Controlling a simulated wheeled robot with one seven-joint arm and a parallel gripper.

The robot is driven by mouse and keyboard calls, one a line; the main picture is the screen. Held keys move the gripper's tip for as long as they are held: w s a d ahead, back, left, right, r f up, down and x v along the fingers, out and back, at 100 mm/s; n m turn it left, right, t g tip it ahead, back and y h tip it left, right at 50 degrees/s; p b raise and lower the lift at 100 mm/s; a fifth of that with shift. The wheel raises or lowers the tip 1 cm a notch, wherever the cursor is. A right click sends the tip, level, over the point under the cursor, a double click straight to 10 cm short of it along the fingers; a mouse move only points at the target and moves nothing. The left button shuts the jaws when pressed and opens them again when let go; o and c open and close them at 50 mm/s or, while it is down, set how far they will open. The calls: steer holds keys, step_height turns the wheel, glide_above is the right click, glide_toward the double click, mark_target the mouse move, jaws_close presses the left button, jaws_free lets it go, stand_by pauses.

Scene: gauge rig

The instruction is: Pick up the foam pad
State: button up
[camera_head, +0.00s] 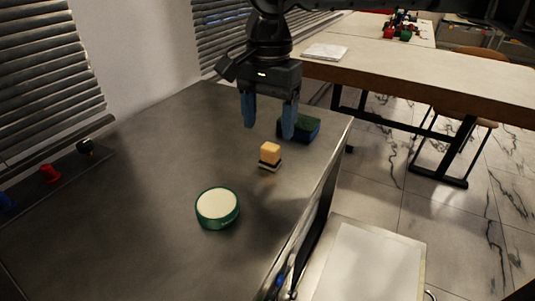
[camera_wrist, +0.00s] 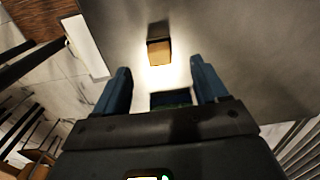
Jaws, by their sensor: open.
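A dark blue block with a green top (camera_head: 308,129) looks most like the foam pad. It lies on the grey table near its far right edge, partly behind my gripper's right finger. In the wrist view a dark green-edged strip of it (camera_wrist: 172,98) shows between the fingers, close to the palm, the rest hidden by my gripper. My gripper (camera_head: 268,131) points down above the table with its blue fingers apart and nothing held. The fingers also show in the wrist view (camera_wrist: 160,66).
A small orange block on a black-and-white base (camera_head: 270,155) stands nearby on the table (camera_head: 140,190). A round green tin with a cream top (camera_head: 217,207) sits nearer. Red (camera_head: 49,173) and black knobs line the left side. The table's right edge is close.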

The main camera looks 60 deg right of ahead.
mark_target(270, 146)
steer(key=shift+d+f, duration=0.25)
steer(key=shift+f, duration=0.05)
steer(key=shift+s+f, duration=0.1)
steer(key=shift+f, duration=3.5)
steer(key=shift+c, duration=0.3)
steer(key=c, duration=1.2)
steer(key=shift+o, duration=0.2)
steer(key=shift+r, duration=0.15)
